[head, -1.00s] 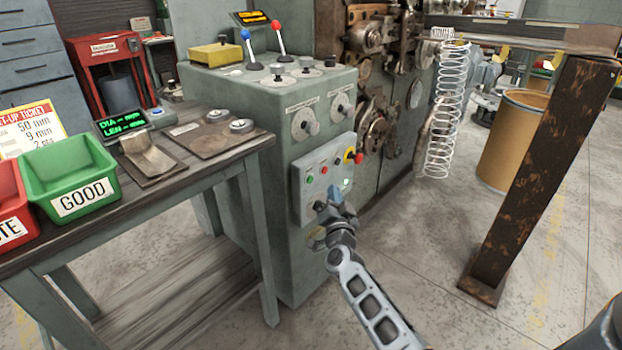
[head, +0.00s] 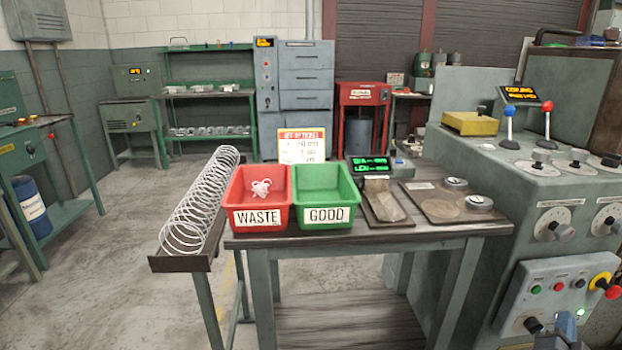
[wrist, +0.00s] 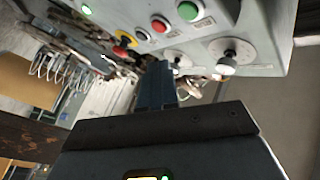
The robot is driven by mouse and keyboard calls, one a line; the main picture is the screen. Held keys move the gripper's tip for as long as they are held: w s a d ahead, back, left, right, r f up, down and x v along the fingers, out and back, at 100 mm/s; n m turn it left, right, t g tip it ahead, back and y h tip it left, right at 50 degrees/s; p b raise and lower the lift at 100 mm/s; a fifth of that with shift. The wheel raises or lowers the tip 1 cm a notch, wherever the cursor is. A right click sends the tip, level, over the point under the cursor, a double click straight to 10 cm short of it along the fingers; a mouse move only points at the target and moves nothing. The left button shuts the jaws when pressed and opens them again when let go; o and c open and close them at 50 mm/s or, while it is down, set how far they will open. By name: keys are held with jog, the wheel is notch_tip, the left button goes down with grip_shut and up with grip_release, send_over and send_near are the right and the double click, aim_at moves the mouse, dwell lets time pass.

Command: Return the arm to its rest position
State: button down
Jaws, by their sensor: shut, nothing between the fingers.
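My gripper (head: 566,324) shows only in part at the bottom right of the head view, in front of the control panel (head: 556,285) of the green-grey machine. In the wrist view its blue-grey fingers (wrist: 157,84) are together with nothing held. They point towards the panel's lower part, and the panel's buttons and knobs lie above and to the right of them. Whether the fingers touch the panel cannot be told. Most of my arm is outside the head view.
A worktable (head: 380,240) left of the machine carries a red WASTE bin (head: 237,188) with crumpled wire and a green GOOD bin (head: 338,192). A coiled spring (head: 200,205) lies in a trough beside it. Floor (head: 110,240) at the left is open.

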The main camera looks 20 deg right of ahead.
jog(key=s+a+n+t+y+p, duration=0.1)
jog(key=s+a+n+t+y, duration=0.25)
jog(key=a, duration=0.45)
jog(key=s+a+n+t+y+p, duration=0.15)
jog(key=s+a+n, duration=0.3)
jog(key=a, duration=0.45)
jog(key=s+a+r+n+y, duration=0.3)
jog(key=s+a+r+y, duration=0.1)
jog(key=a, duration=0.4)
jog(key=s+a+r+n+y+p, duration=0.1)
jog(key=s+a+r+n+y, duration=0.3)
jog(key=s+a+r, duration=0.2)
jog(key=s+a+r+n+y, duration=0.3)
jog(key=s+a+r+n, duration=0.1)
jog(key=s+a, duration=0.4)
jog(key=a+r, duration=0.1)
jog(key=a, duration=0.1)
jog(key=shift+s+a+y+p, duration=0.25)
jog(key=shift+a+y+p, duration=0.1)
jog(key=shift+y, duration=0.05)
